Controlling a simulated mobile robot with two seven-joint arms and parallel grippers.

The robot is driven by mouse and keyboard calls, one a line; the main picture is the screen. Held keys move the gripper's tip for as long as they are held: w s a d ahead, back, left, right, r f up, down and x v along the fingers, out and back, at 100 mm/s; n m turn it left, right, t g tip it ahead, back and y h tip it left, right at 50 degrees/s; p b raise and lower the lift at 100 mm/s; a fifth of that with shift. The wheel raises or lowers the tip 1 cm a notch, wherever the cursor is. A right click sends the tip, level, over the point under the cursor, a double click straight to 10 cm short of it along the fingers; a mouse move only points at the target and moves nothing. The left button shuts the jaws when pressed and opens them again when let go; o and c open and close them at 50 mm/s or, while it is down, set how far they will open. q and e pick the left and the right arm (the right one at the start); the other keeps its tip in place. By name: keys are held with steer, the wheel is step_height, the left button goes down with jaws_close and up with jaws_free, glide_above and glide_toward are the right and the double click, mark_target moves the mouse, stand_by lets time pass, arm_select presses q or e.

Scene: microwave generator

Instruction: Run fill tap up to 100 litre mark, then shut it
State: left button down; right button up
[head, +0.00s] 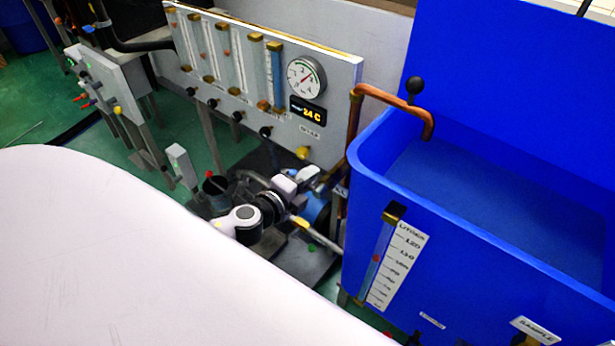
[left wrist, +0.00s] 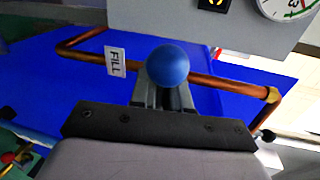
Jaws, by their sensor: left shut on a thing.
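My left gripper (head: 318,180) is beside the upright copper pipe, left of the blue tank (head: 470,270). In the left wrist view a blue ball knob (left wrist: 167,66) sits at the fingertips, which are shut on it. The knob is in front of a copper pipe (left wrist: 205,80) with a FILL label (left wrist: 115,61). In the head view a copper spout (head: 428,122) bends over the tank's rim. The tank's front carries a sight tube (head: 378,250) beside a white litre scale (head: 398,265). The level in the tube is too small to read surely. My right gripper is out of view.
A grey panel (head: 340,75) with several flow tubes, a round gauge (head: 306,77) and a display (head: 308,110) reading 24 C stands behind my arm.

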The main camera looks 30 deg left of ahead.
arm_select(q)
steer(key=shift+r+m+y+p, duration=0.45)
steer(key=shift+r+m+y, duration=0.1)
steer(key=shift+m, duration=0.55)
steer(key=c, duration=1.2)
jaws_free()
steer(key=s+r, duration=0.1)
steer(key=s, duration=0.6)
steer(key=shift+r, duration=0.15)
